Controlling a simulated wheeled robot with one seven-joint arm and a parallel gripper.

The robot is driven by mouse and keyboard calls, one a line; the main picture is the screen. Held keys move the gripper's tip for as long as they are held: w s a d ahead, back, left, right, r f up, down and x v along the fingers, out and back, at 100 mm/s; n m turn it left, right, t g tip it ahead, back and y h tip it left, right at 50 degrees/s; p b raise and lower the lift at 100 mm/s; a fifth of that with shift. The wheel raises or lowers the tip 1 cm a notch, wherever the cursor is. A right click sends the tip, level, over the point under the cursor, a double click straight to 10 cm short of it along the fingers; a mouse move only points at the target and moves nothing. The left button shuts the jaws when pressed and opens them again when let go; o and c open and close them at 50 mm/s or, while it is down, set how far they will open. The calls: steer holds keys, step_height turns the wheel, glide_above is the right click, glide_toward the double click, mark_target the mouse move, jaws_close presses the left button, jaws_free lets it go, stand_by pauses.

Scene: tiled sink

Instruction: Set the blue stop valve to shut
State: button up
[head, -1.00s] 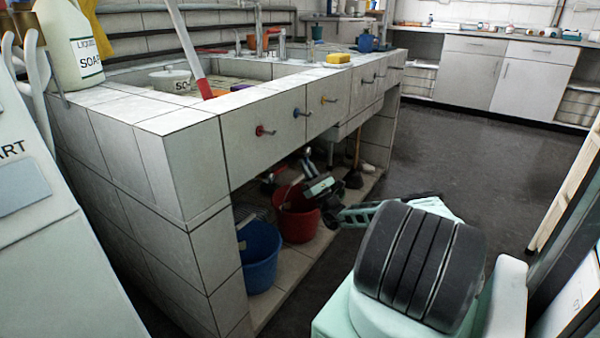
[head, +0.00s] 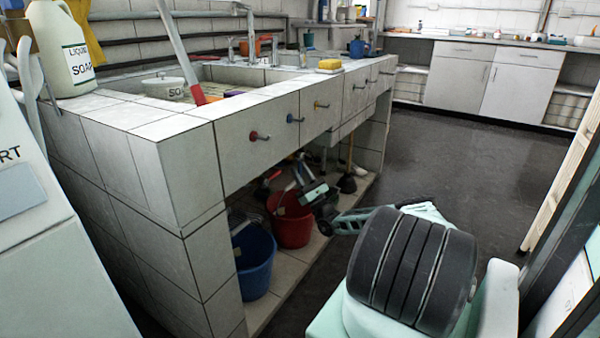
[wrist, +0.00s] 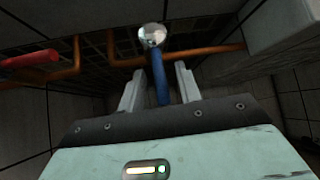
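The blue stop valve handle (wrist: 161,86) shows in the wrist view as a narrow blue lever below a shiny round metal end (wrist: 152,36), close to a copper pipe. My gripper (wrist: 160,70) is open, with one pale finger on each side of the blue handle. Gaps show beside the handle, and I cannot tell whether either finger touches it. In the head view my gripper (head: 303,166) is under the tiled counter, small and partly lost among dark shapes. The blue lever cannot be made out under the counter there.
A red lever (wrist: 30,59) sits on copper pipework (wrist: 205,52) to the left. A red bucket (head: 291,222) and a blue bucket (head: 254,262) stand under the tiled counter (head: 185,130). Red, blue and yellow knobs stick out of its front. Dark floor at right is open.

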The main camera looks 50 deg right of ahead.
steer(key=b+v, duration=0.2)
steer(key=v, duration=0.9)
steer(key=shift+s, duration=0.2)
steer(key=shift+f, duration=0.15)
